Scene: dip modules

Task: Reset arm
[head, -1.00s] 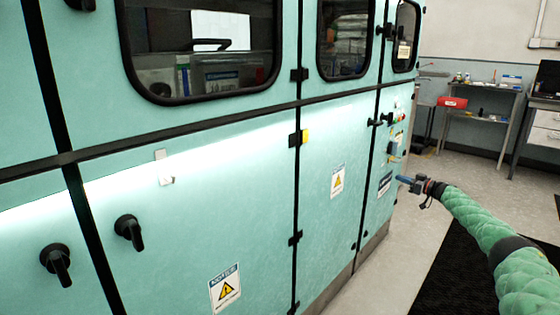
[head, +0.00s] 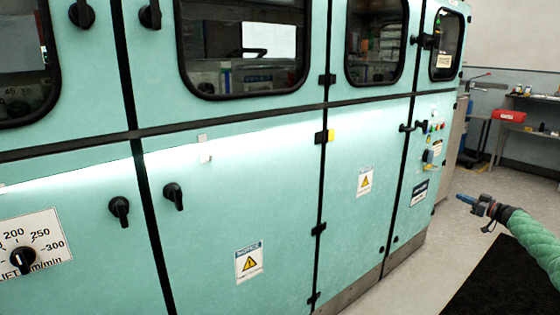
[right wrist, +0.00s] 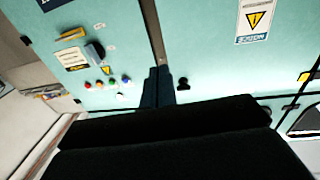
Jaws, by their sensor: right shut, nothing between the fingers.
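My right arm (head: 533,240), in a green quilted sleeve, comes in from the right edge of the head view. My right gripper (head: 462,198) is at its end, pointing left toward the cabinet. It is shut and empty, apart from the cabinet, over the floor. In the right wrist view the dark fingers (right wrist: 158,88) show together in front of the teal cabinet panel. My left gripper is not in view.
A long teal cabinet (head: 270,185) with windows and black knobs (head: 119,209) fills the left and middle. Coloured buttons (right wrist: 105,84) sit on its panel. A workbench with a red case (head: 509,115) stands behind right. A black mat (head: 505,285) lies on the floor.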

